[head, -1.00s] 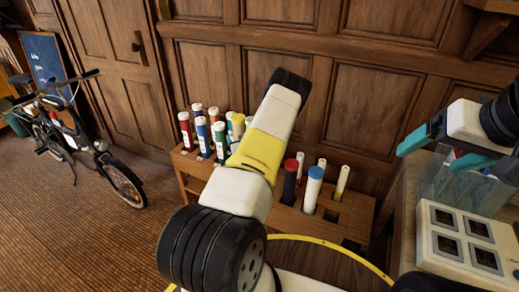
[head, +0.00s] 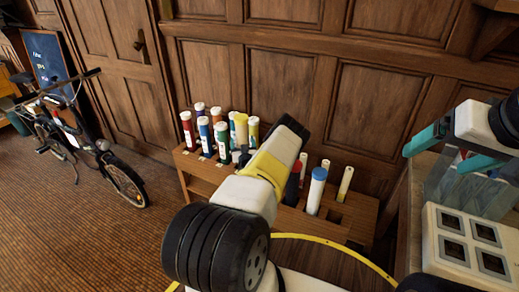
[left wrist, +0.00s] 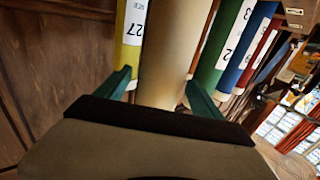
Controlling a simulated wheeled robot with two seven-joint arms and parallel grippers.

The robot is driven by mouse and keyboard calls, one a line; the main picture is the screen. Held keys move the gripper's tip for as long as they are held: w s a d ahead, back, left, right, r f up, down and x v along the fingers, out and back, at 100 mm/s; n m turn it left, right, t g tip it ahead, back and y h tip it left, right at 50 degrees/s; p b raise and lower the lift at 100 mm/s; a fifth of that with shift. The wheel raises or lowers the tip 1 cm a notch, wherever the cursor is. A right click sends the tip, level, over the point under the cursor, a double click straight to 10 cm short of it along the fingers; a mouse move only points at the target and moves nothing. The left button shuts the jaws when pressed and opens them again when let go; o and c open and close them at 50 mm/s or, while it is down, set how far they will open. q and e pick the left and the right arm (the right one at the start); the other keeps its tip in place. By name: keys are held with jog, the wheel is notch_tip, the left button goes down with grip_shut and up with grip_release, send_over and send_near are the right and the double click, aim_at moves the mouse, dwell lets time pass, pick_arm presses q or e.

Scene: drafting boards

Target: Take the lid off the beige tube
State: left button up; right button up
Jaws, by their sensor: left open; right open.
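The beige tube (head: 241,131) stands upright in the wooden rack, among several coloured tubes. In the left wrist view the beige tube (left wrist: 174,45) fills the middle, its top end towards my gripper. My left gripper (left wrist: 160,78) is open, with one green finger on each side of the tube's top end. I cannot tell whether the fingers touch it. The lid is partly hidden behind the gripper body and hard to tell from the tube. In the head view my arm mostly hides the left gripper. My right gripper (head: 442,150) is open and empty at the right.
Close neighbours are a yellow tube (left wrist: 131,40) labelled 27 and a green tube (left wrist: 222,50). The wooden rack (head: 352,215) also holds a blue-capped white tube (head: 316,190) at right. A panelled wall is close behind. A white box (head: 470,240) stands below my right gripper.

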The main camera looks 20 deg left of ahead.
aim_at(241, 116)
pick_arm(q)
jog(key=shift+w+a, duration=0.25)
jog(key=shift+w, duration=0.15)
jog(key=shift+c, duration=0.3)
grip_shut()
jog(key=shift+r, duration=0.15)
notch_tip(241, 116, up, 18)
jog(key=shift+f, duration=0.1)
dwell(0.5)
